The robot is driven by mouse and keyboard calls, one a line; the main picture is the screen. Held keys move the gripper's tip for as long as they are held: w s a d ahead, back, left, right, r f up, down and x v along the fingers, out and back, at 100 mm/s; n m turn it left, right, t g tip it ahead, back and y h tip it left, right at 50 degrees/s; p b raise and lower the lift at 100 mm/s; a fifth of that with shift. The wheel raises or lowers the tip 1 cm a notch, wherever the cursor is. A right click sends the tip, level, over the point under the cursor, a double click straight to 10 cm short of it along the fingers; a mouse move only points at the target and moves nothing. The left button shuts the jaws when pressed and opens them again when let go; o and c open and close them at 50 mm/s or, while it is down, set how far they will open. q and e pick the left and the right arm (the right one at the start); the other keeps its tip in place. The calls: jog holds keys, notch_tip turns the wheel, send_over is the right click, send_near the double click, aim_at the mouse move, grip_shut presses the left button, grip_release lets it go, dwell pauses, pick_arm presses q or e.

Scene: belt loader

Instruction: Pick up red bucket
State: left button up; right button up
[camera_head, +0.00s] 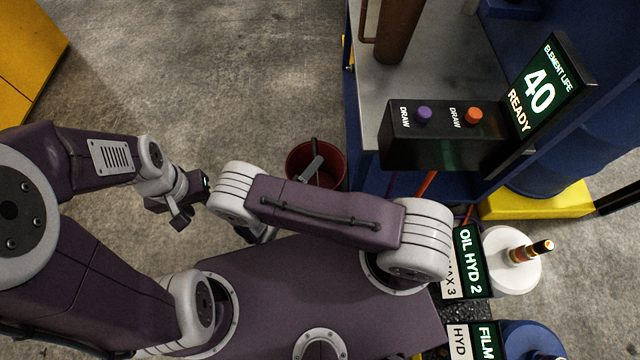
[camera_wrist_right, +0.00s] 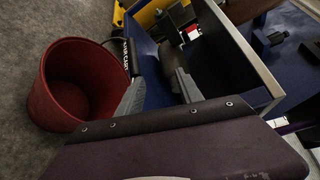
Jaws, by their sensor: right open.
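The red bucket (camera_head: 299,163) stands on the floor in the head view, left of the blue bench and partly covered by my right arm. In the right wrist view the bucket (camera_wrist_right: 62,92) is at the left, its open mouth showing and its inside dark. My right gripper (camera_wrist_right: 147,52) is open, with nothing visible between its fingers. Its left finger overlaps the bucket's right edge in the wrist view; whether they touch I cannot tell. My left gripper (camera_head: 192,200) is left of the bucket, well apart from it; its jaw opening is unclear.
A blue bench with a grey top (camera_head: 440,65) stands right of the bucket and carries a black button box (camera_head: 440,135) and a display (camera_head: 540,90). A white canister (camera_head: 510,270) is at the lower right. A yellow block (camera_head: 25,50) is at the upper left. The floor beyond the bucket is clear.

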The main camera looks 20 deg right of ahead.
aim_at(316, 150)
jog(key=f+n+t, duration=0.1)
jog(key=a+f+n+y+b, duration=0.1)
jog(key=f, duration=0.1)
jog(key=w+a+f+n+t, duration=0.1)
jog(key=f, duration=0.1)
jog(key=shift+w+a+f+n+t+b, duration=0.1)
jog(key=shift+f+n+t+b, duration=0.05)
jog(key=shift+n+t+b, duration=0.15)
jog(key=shift+a+y, duration=0.1)
jog(key=shift+y, duration=0.2)
jog(key=b+x, duration=0.1)
jog(key=x, duration=0.2)
jog(key=b+x, duration=0.2)
jog(key=x, duration=0.1)
jog(key=r+b+x, duration=0.1)
jog(key=b+x, duration=0.1)
jog(key=shift+w+d+f, duration=0.15)
jog(key=shift+w+d, duration=0.15)
jog(key=shift+d, duration=0.1)
jog(key=shift+w+d, duration=0.1)
jog(key=shift+w, duration=0.05)
pick_arm(q)
notch_tip(316, 150, down, 9)
jog(key=shift+w+d, duration=0.3)
jog(key=shift+w, duration=0.05)
pick_arm(e)
jog(key=shift+r, duration=0.2)
grip_shut()
